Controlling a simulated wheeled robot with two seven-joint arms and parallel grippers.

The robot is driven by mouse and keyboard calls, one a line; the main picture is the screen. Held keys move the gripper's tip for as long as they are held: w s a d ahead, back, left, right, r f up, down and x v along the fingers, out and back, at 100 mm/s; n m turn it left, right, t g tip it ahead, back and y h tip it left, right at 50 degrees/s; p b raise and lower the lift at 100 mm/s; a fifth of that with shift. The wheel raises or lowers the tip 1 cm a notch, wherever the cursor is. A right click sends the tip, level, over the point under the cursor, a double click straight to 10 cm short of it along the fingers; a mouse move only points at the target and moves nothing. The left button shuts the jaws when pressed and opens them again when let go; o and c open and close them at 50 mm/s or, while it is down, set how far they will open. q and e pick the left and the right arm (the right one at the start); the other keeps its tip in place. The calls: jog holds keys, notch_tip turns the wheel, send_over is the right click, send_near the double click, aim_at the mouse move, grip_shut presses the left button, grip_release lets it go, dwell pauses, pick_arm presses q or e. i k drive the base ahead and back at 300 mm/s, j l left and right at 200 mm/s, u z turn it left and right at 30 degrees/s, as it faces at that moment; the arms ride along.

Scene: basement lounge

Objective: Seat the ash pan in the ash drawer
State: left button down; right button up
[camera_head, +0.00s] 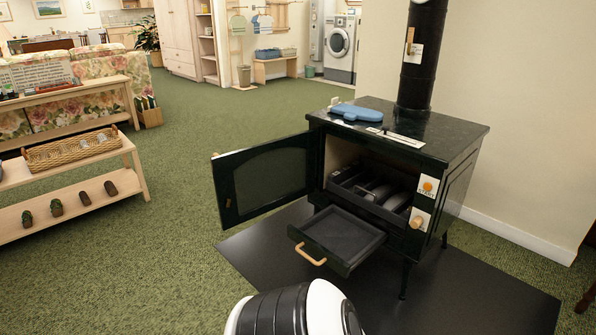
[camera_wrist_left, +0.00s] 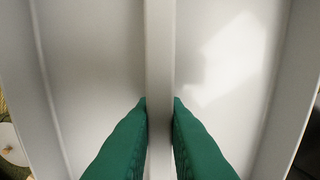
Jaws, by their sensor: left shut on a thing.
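The ash drawer (camera_head: 340,237) is pulled out below the firebox of the dark green stove (camera_head: 460,178). It is a dark, shallow, empty tray with a wooden handle (camera_head: 312,255). In the left wrist view my left gripper (camera_wrist_left: 160,104) has its green fingers shut on a narrow pale bar (camera_wrist_left: 159,45). The bar runs across the middle of a pale grey pan-like thing (camera_wrist_left: 85,60), seemingly the ash pan, which fills most of that view. The pan and both grippers' fingers are out of sight in the head view.
The stove's glass door (camera_head: 265,180) stands open to the left, above and beside the drawer. A blue object (camera_head: 357,112) lies on the stove top. A dark floor plate (camera_head: 470,300) lies under the stove. A low wooden shelf (camera_head: 75,205) stands left; the green carpet between is clear.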

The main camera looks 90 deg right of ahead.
aim_at(340, 237)
jog(key=z, duration=2)
jog(key=i+l+z, duration=0.9)
jog(key=i, duration=0.2)
jog(key=k+j, duration=0.05)
jog(key=j, duration=0.05)
